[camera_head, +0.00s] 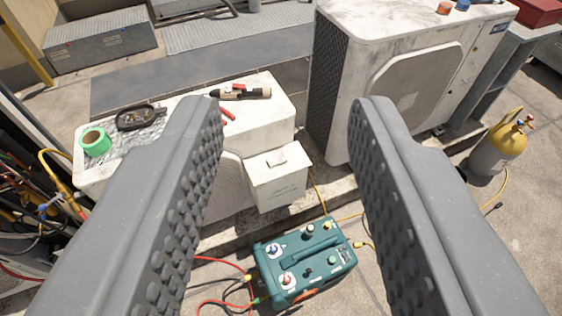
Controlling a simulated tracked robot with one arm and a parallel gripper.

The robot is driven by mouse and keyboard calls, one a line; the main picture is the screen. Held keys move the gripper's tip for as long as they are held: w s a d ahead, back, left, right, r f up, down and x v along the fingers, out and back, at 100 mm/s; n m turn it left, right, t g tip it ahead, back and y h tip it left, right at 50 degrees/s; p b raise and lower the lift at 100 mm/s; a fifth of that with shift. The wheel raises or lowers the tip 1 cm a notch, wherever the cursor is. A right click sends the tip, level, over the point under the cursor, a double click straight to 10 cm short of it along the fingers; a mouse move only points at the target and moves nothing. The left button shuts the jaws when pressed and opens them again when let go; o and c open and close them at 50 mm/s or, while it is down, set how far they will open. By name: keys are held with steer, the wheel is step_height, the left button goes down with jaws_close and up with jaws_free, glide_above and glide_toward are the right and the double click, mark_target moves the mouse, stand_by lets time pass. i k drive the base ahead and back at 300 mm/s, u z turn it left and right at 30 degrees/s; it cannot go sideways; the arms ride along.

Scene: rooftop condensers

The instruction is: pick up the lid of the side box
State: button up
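The side box (280,191) is a small white box on the right side of the low white condenser unit. Its lid (267,168) is a flat white plate with a small raised handle (278,159) on top, and it sits on the box. My gripper (285,110) is open and empty. Its two grey, studded fingers stand wide apart at left and right. The lid shows between them, farther off, and neither finger appears to touch it. The left finger hides part of the low condenser.
A green roll of tape (95,142), a black tray (139,117) and a flashlight-like tool (242,93) lie on the low condenser (275,112). A tall condenser (346,90) stands right. A teal machine (303,259) with hoses sits below the box. A yellow tank (498,145) stands far right.

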mark_target(262, 167)
steer(key=i, duration=0.95)
steer(key=u, duration=0.05)
